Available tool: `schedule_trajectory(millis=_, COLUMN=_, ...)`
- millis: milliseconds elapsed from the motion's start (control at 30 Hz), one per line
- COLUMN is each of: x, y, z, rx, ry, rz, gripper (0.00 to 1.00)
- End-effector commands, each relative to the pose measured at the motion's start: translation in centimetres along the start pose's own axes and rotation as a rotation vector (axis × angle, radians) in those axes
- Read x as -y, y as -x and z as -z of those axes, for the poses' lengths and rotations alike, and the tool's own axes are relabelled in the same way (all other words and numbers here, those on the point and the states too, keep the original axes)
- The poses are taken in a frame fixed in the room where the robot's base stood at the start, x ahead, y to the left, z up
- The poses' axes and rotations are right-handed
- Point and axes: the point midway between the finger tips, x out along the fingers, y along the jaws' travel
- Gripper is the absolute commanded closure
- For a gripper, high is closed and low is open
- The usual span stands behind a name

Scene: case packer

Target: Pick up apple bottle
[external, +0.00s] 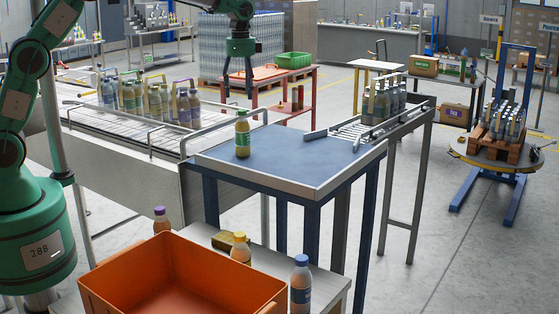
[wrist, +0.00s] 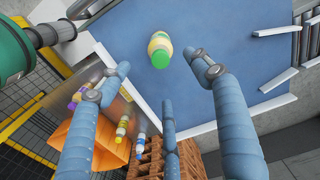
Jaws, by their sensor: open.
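A bottle with a green cap and green label (external: 242,136), likely the apple bottle, stands upright on the blue tabletop (external: 290,155). In the wrist view the same bottle (wrist: 160,50) is seen from above, with its green cap nearest the camera. My gripper (external: 238,85) hangs above the table and above the bottle, apart from it. In the wrist view its blue fingers (wrist: 160,85) are spread wide with nothing between the tips. The bottle shows a little beyond the fingertips, in the gap between them.
An orange crate (external: 180,250) stands in front, with purple-capped (external: 161,219), yellow-capped (external: 240,248) and blue-capped (external: 300,285) bottles beside it. A conveyor (external: 120,120) with several bottles lies left of the table. A roller track (external: 370,125) with bottles joins it at right. Much of the tabletop is clear.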

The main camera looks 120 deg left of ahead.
Motion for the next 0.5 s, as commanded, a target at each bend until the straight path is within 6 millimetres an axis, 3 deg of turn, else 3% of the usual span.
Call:
schedule_trajectory(millis=267, x=-0.1, y=-0.2, z=0.0, rx=0.000, ry=0.000, rz=0.000, gripper=0.35)
schedule_trajectory(millis=500, x=-0.1, y=-2.3, z=0.0, rx=0.001, ry=0.000, rz=-0.002, gripper=0.35)
